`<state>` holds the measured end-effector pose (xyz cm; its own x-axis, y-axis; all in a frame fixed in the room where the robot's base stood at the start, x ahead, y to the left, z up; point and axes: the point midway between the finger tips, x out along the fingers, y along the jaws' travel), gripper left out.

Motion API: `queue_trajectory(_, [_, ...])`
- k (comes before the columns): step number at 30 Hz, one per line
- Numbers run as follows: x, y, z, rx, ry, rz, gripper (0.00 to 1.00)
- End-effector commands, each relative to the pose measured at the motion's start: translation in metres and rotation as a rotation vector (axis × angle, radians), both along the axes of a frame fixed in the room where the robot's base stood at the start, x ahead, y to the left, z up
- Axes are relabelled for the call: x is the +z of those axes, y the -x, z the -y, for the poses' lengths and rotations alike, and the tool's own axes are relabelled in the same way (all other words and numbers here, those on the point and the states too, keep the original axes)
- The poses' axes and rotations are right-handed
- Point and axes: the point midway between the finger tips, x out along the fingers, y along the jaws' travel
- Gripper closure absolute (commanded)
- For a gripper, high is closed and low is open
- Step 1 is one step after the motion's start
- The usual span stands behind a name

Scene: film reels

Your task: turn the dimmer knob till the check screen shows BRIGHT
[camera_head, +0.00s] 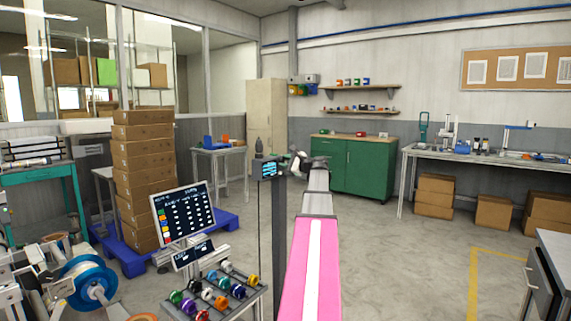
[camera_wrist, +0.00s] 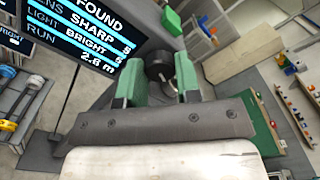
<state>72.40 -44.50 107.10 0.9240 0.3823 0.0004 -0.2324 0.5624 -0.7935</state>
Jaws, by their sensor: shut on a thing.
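In the wrist view, the dark round dimmer knob (camera_wrist: 158,67) sits between the green-padded fingers of my gripper (camera_wrist: 160,80). My gripper is shut on it, and the fingers hide its sides. The check screen (camera_wrist: 85,42) fills the upper left of the wrist view, tilted and cut off by the frame. Its readable words include FOUND, SHARP, BRIGHT and 2.8 m. In the head view, the small check screen (camera_head: 269,169) is on a post, just left of my gripper (camera_head: 298,163). The knob cannot be made out there.
A rack of colored reels (camera_head: 214,292) and a dark list board (camera_head: 183,212) stand at lower left. Stacked boxes (camera_head: 143,170) rest on a blue pallet behind. A green cabinet (camera_head: 352,166) stands beyond my arm. The floor on the right is open.

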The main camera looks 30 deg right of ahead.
Motion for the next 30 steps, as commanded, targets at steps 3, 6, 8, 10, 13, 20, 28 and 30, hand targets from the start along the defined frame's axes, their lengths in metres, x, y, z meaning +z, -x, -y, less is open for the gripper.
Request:
queue_trajectory(3, [-0.001,0.001,0.000,0.001,0.000,-0.001,0.62])
queue_trajectory(6, [0.000,0.001,0.000,0.001,-0.001,-0.001,0.43])
queue_trajectory(8, [0.000,0.001,0.000,0.001,-0.001,-0.001,0.43])
queue_trajectory(10, [0.000,0.001,0.000,0.001,-0.001,-0.001,0.43])
queue_trajectory(13, [0.000,0.001,0.000,0.001,-0.001,-0.001,0.43])
queue_trajectory(20, [-0.001,0.020,0.007,-0.001,-0.001,-0.001,0.43])
queue_trajectory(28, [-0.001,0.067,0.026,-0.002,-0.001,-0.001,0.43])
queue_trajectory(30, [-0.001,0.077,0.030,-0.001,-0.001,0.000,0.43])
